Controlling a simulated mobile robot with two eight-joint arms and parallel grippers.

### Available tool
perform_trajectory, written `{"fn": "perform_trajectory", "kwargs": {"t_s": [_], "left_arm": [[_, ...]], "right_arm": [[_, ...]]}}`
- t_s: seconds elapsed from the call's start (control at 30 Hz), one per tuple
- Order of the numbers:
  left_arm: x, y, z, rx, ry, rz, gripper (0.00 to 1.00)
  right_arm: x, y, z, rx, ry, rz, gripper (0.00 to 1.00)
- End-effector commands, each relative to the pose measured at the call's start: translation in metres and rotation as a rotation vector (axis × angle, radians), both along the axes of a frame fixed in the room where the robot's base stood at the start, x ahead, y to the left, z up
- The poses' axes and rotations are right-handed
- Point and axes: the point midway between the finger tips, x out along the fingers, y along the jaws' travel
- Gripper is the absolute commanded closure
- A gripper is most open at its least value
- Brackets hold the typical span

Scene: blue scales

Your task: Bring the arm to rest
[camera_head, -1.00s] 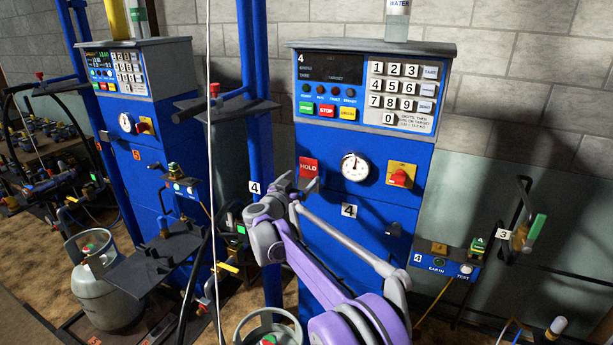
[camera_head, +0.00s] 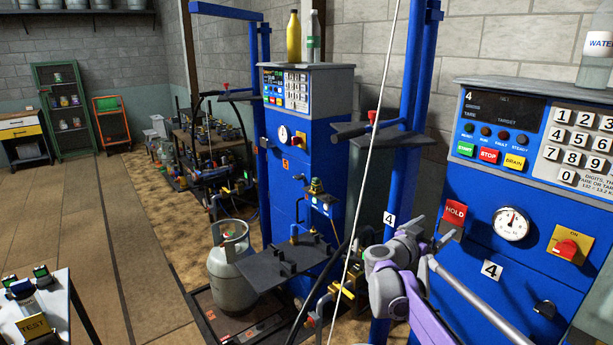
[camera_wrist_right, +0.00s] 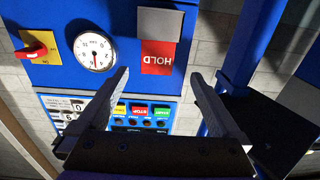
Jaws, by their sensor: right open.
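My right arm, purple and grey, comes into the head view from the lower right. Its gripper (camera_head: 432,238) is close to the red HOLD flap (camera_head: 453,216) on the blue number 4 scale cabinet (camera_head: 468,268). In the right wrist view, the two dark fingers (camera_wrist_right: 158,80) are spread with nothing between them. That view shows the cabinet upside down, with the HOLD flap (camera_wrist_right: 160,57) beyond the gap between the fingers. I cannot tell exactly how far the fingers are from the cabinet face. My left gripper is not in view.
A round gauge (camera_head: 511,224) and a red knob (camera_head: 566,248) are right of HOLD. A blue post (camera_head: 412,95) and a pale cable (camera_head: 372,130) stand left of the arm. A second cabinet (camera_head: 313,150) and a grey cylinder (camera_head: 229,268) are farther left. Open floor (camera_head: 70,215) lies at left.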

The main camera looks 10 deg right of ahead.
Motion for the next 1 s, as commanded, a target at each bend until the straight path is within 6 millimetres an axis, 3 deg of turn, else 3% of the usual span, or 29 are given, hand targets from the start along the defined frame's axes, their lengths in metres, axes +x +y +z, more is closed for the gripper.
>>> {"fn": "perform_trajectory", "kwargs": {"t_s": [0.07,0.17,0.27,0.37,0.5,0.63,0.8,0.9,1.0], "left_arm": [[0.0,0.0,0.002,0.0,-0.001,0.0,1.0],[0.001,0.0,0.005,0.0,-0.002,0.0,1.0],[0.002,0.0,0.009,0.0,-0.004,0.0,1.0],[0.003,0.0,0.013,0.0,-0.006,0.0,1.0],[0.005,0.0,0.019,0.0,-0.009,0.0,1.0],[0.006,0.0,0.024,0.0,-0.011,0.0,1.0],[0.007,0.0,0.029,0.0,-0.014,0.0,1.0],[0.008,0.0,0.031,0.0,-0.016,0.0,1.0],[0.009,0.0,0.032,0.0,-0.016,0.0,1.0]], "right_arm": [[0.002,0.013,0.012,-0.012,-0.021,0.068,0.0],[0.005,0.049,0.035,-0.029,-0.062,0.25,0.0],[-0.001,0.107,0.052,-0.022,-0.073,0.511,0.0],[-0.025,0.172,0.046,0.029,-0.018,0.77,0.0],[-0.085,0.248,0.002,0.153,0.166,1.039,0.0],[-0.157,0.288,-0.056,0.289,0.39,1.157,0.0],[-0.256,0.3,-0.132,0.45,0.689,1.145,0.0],[-0.305,0.294,-0.166,0.515,0.829,1.085,0.0],[-0.34,0.286,-0.188,0.559,0.922,1.022,0.0]]}}
